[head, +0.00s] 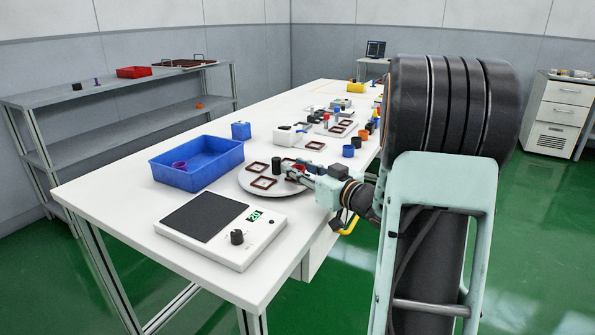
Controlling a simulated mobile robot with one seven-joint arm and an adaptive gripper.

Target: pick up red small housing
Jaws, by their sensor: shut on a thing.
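My gripper (290,169) reaches in from the right, low over the near part of the white table (130,210). It is shut on a small red piece (299,167), which looks like the red small housing. The fingers and the small size hide most of its shape. The gripper is at the right side of a round light-grey plate (246,186). I cannot tell whether the red piece touches the plate.
The plate bears brown square frames (263,183) and a dark cylinder (276,163). A blue bin (180,180) with a purple ring stands left, and a hotplate-like device (242,254) in front. Several small parts crowd the table behind; its left edge is clear.

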